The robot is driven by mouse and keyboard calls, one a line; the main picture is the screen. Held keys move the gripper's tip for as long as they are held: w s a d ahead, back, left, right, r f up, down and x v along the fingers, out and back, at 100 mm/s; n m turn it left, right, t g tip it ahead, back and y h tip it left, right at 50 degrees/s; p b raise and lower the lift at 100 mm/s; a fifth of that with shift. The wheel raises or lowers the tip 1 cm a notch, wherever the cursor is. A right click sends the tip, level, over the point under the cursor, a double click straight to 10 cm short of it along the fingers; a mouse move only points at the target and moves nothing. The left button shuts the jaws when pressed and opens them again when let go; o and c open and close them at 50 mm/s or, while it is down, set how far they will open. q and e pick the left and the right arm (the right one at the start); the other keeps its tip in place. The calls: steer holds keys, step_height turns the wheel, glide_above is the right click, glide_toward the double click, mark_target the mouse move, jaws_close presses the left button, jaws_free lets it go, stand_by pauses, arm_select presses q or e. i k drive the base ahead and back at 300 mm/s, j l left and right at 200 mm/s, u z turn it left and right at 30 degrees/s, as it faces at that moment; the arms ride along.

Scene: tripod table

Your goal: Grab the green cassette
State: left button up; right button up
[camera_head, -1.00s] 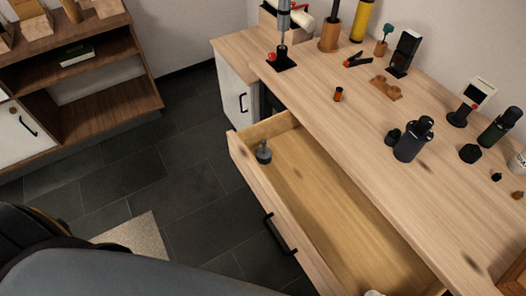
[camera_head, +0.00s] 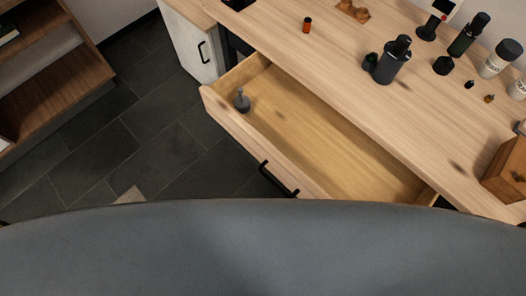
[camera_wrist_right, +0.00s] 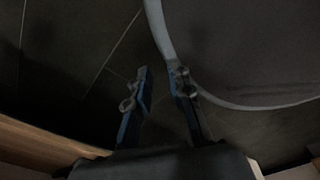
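At the left edge of the head view, a small cut-off item with a greenish edge (camera_head: 7,32) lies on the brown shelf unit (camera_head: 75,85). I cannot tell for sure that it is the green cassette. My right gripper (camera_wrist_right: 162,72) shows in the right wrist view, with its two blue-and-black fingers apart and nothing between them. My left gripper is not in view.
An open wooden drawer (camera_head: 330,150) juts from the workbench (camera_head: 345,60) and holds a small grey item (camera_head: 242,100). Dark bottles (camera_head: 393,60) and a wooden box (camera_head: 507,170) stand on the bench.

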mark_target(373, 57)
steer(key=z, duration=0.35)
steer(key=i+j+z, duration=0.1)
steer(key=j+z, duration=0.15)
steer(key=z, duration=0.15)
steer(key=i+j+z, duration=0.1)
steer(key=j+z, duration=0.15)
steer(key=z, duration=0.15)
steer(key=j+z, duration=0.4)
steer(key=i+l, duration=0.05)
steer(key=l, duration=0.05)
